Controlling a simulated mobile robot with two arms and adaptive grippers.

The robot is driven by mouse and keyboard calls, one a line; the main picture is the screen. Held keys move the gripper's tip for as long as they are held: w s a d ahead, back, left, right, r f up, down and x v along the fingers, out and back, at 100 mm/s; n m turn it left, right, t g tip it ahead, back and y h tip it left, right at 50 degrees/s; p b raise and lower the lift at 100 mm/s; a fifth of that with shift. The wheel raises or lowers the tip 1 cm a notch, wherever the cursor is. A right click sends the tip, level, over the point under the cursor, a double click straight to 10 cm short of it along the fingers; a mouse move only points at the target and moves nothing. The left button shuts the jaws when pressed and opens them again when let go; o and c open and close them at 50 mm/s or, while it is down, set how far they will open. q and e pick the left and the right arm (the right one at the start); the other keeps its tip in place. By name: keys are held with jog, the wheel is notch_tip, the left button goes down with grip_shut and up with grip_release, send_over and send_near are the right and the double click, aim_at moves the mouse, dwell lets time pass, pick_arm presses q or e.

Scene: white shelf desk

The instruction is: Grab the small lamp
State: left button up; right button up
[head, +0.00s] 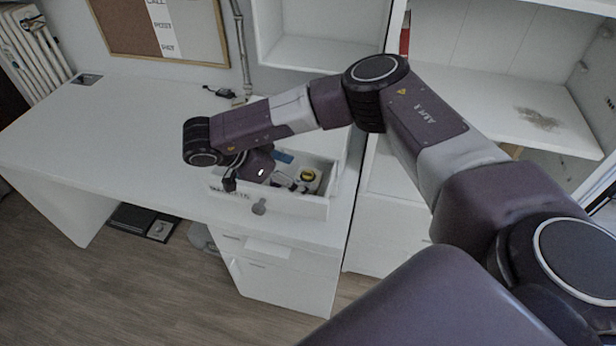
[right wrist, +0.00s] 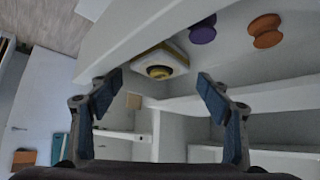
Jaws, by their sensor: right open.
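A small square white thing with a yellow ring and dark round centre, which looks like the small lamp (head: 308,175), sits inside a white open box on the desk. It also shows in the right wrist view (right wrist: 160,65), a little beyond and between the fingertips. My right gripper (head: 232,180) hangs over the left part of the box, left of the lamp. In the right wrist view, its two blue-padded fingers (right wrist: 157,95) are spread wide with nothing held between them. My left gripper is not in view.
The white box (head: 300,207) stands near the right end of the white desk (head: 110,135), with a blue item (head: 283,157) and other small things inside. Purple (right wrist: 203,30) and orange (right wrist: 266,30) knobs show in the right wrist view.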

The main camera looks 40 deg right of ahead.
aim_at(307, 175)
jog(key=x, duration=0.2)
jog(key=shift+d+f, duration=0.1)
jog(key=shift+d, duration=0.25)
jog(key=shift+d+f, duration=0.15)
jog(key=shift+f, duration=0.05)
jog(key=c, duration=0.7)
jog(key=shift+c, duration=0.6)
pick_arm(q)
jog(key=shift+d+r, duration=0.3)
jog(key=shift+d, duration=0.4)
pick_arm(e)
jog(key=shift+c, duration=0.2)
jog(key=shift+r, duration=0.1)
